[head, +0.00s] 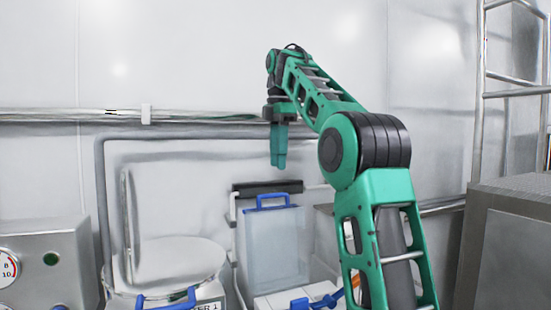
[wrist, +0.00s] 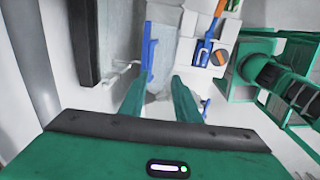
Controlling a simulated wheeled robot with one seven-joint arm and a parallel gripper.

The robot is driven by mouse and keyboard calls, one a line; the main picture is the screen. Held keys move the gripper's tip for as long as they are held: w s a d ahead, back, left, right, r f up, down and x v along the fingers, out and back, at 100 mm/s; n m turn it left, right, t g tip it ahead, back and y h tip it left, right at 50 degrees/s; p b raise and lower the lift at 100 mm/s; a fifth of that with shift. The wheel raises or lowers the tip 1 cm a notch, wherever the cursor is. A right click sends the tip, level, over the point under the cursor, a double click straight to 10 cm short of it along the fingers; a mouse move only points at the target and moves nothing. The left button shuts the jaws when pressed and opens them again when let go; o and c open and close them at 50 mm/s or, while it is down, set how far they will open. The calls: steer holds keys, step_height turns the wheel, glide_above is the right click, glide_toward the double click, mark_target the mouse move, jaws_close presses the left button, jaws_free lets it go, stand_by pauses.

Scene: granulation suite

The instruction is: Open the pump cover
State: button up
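The pump cover appears to be the pale, translucent box-like panel (head: 275,245) in the head view, standing upright and shut as far as I can tell. A blue handle (head: 273,200) runs along its top edge. My gripper (head: 278,165) points down above this handle, apart from it, with free air between. In the wrist view my gripper (wrist: 160,82) has its two green fingers apart with nothing between them. The blue handle (wrist: 149,52) shows there close to the left fingertip, and the cover (wrist: 163,50) lies beyond the gap.
A black bar (head: 267,188) on a metal frame stands behind the cover. A blue valve-like part with an orange end (head: 320,301) sits low in front. A round-lidded vessel (head: 180,262) and a gauge box (head: 50,262) stand left. A steel cabinet (head: 510,235) stands right.

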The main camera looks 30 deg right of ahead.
steer(key=shift+r, duration=0.35)
jaws_close()
steer(key=w+d+m+t, duration=0.25)
steer(key=w+m, duration=0.25)
steer(key=m, duration=1.3)
steer(key=shift+t+h, duration=0.3)
steer(key=shift+t, duration=0.15)
steer(key=shift+s+a+f, duration=0.1)
steer(key=shift+s+f, duration=0.05)
steer(key=shift+f, duration=1.5)
steer(key=shift+s+a+f, duration=0.1)
steer(key=shift+a+f, duration=0.05)
steer(key=shift+f, duration=1.5)
steer(key=shift+s+a+f, duration=0.1)
steer(key=shift+s+f, duration=0.05)
steer(key=shift+f, duration=1.5)
